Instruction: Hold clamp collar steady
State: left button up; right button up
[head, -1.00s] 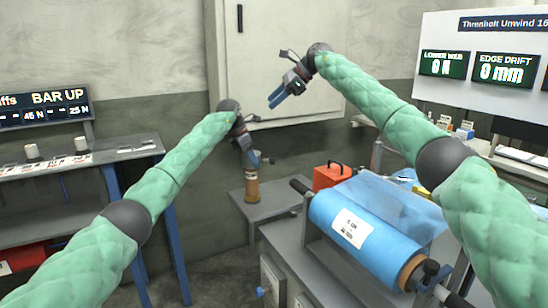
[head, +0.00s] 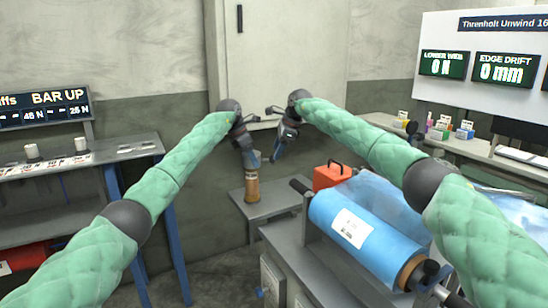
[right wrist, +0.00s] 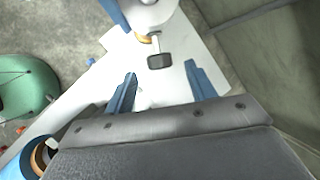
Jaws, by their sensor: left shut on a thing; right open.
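My left gripper (head: 252,160) is shut at the top of a tan upright cylinder (head: 252,188) on a low grey stand (head: 275,205). The clamp collar cannot be told apart clearly there; the gripper hides much of it. My right gripper (head: 277,152) is open and empty, just right of the left one, pointing down. In the right wrist view its blue fingers (right wrist: 158,92) are spread apart. Beyond them are a white rounded part with a tan ring (right wrist: 145,38) and a small dark block (right wrist: 160,61).
A blue film roll (head: 365,232) lies on the machine at right, with a red box (head: 330,175) behind it. A grey bench (head: 80,165) stands at left and a cabinet (head: 285,60) behind. Small boxes sit on the right-hand bench (head: 480,148).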

aim_at(269, 160)
jog(key=shift+x, duration=1.9)
jog(key=c, duration=1)
